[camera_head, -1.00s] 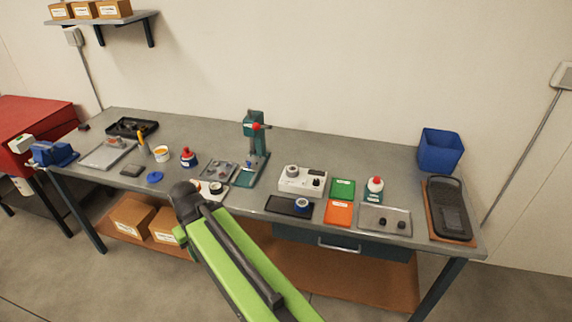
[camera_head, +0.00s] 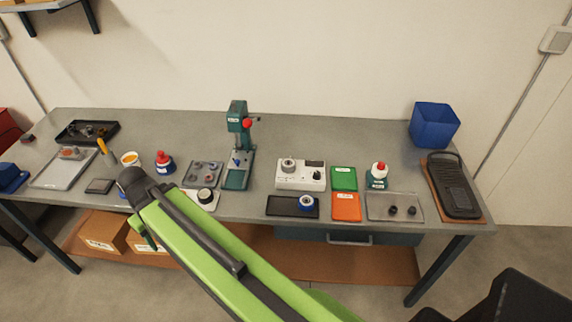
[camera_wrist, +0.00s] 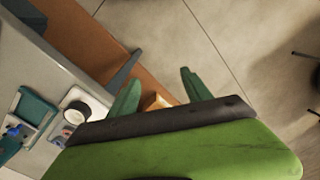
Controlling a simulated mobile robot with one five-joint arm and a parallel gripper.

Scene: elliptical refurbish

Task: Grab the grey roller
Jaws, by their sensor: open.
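I cannot tell for sure which piece is the grey roller. A grey round piece (camera_head: 289,165) sits on a white device at mid-bench. Two small dark grey cylinders (camera_head: 393,209) (camera_head: 412,211) stand in a grey tray (camera_head: 379,199) at the right front. My gripper (camera_wrist: 158,91) is open and empty in the wrist view, its green fingers apart over the floor and lower shelf beside the bench's front edge. None of these candidates shows clearly in the wrist view. My arm hides part of the bench front in the head view.
A green press (camera_head: 238,150) stands mid-bench. A black-and-white round piece (camera_head: 206,194) is near the front edge and also shows in the wrist view (camera_wrist: 76,112). A blue bin (camera_head: 434,125) stands at the right back. The bench's back middle is clear.

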